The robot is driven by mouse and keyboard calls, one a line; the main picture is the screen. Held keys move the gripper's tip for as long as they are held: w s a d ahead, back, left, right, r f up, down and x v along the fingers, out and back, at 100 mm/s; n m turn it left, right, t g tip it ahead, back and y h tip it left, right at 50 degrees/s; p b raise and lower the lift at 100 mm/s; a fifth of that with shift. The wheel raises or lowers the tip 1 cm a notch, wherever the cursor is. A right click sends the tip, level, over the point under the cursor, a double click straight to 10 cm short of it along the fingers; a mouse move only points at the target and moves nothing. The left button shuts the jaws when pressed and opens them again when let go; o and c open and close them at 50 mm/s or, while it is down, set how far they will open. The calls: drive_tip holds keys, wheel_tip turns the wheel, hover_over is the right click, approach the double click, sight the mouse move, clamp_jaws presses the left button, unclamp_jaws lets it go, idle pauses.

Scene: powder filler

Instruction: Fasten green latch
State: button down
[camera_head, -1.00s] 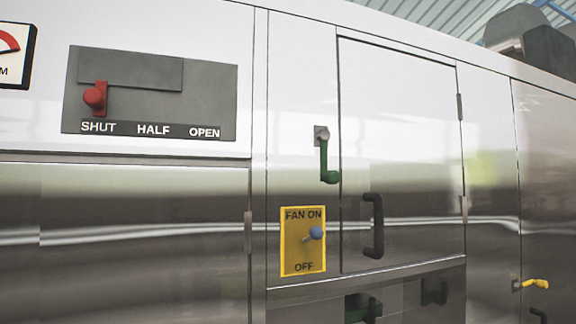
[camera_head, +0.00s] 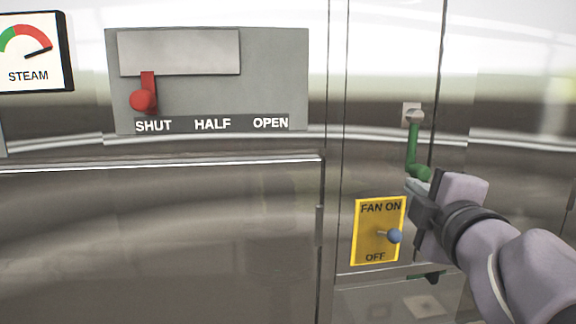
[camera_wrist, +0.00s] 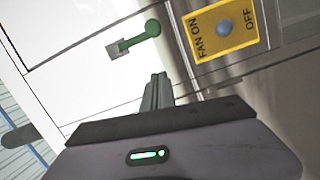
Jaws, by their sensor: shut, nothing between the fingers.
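The green latch (camera_head: 412,145) hangs down from a small square pivot plate on the steel front, beside a door seam. Its knob end is at the bottom, next to my gripper (camera_head: 417,185). In the wrist view the green latch (camera_wrist: 138,38) lies just beyond the fingertips of my gripper (camera_wrist: 158,78), with its knob towards the fan switch. The fingers are shut with nothing between them. Whether the fingertips touch the knob I cannot tell; the wrist view shows a gap in the picture.
A yellow fan switch plate (camera_head: 364,250) with a blue knob (camera_head: 394,236) sits just below left of my gripper. A red slider handle (camera_head: 144,98) stands at SHUT on a grey panel (camera_head: 290,75). A steam gauge (camera_head: 30,55) is at the far left.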

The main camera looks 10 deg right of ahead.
sight(414, 175)
drive_tip(key=w+d, duration=0.2)
drive_tip(key=w, duration=0.1)
drive_tip(key=w+d, duration=0.1)
drive_tip(key=w, duration=0.2)
drive_tip(key=w+d+f, duration=0.1)
drive_tip(key=w+d, duration=0.1)
drive_tip(key=w, duration=0.2)
drive_tip(key=shift+d, duration=0.3)
drive_tip(key=shift+w, duration=0.1)
